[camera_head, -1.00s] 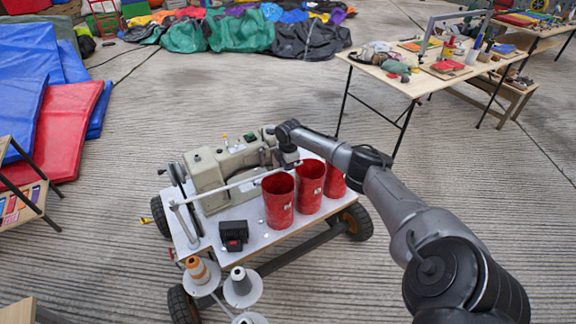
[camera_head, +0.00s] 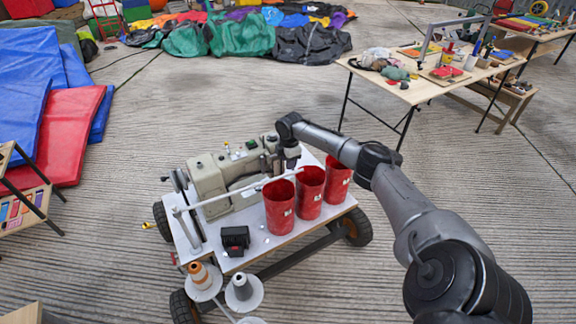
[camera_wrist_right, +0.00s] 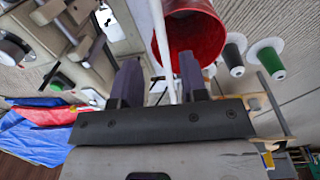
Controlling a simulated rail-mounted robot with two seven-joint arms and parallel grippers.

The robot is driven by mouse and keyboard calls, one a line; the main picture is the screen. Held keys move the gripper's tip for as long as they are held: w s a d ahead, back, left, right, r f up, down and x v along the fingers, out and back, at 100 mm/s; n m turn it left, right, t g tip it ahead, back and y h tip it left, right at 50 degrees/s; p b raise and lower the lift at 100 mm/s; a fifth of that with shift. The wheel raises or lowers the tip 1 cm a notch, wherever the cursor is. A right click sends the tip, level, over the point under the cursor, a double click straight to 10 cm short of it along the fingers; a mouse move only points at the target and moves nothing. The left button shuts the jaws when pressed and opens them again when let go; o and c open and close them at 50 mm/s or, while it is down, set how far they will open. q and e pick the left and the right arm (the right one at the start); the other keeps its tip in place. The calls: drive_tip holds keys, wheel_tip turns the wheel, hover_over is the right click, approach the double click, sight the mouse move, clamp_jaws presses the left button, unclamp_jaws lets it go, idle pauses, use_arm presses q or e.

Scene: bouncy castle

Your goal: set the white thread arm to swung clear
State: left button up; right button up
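The white thread arm (camera_head: 235,194) is a thin rod above the front of the cart. My right gripper (camera_head: 291,163) is at the rod's right end, pointing down by the machine head. In the right wrist view my right gripper (camera_wrist_right: 160,78) has its two fingers apart, with the white rod (camera_wrist_right: 160,35) running between them. A gap shows beside the rod, so I see no firm grip. My left gripper is not in view.
Two more red buckets, the middle one (camera_head: 310,193) and the right one (camera_head: 338,180), stand close by my right gripper. A black block (camera_head: 235,240) sits at the cart's front. Thread spools (camera_head: 199,276) stand lower left. Open floor surrounds the cart.

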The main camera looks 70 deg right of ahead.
wheel_tip(320, 180, up, 7)
drive_tip(key=p, duration=0.2)
drive_tip(key=shift+s+a+r, duration=0.15)
drive_tip(key=shift+s, duration=0.05)
idle(0.6)
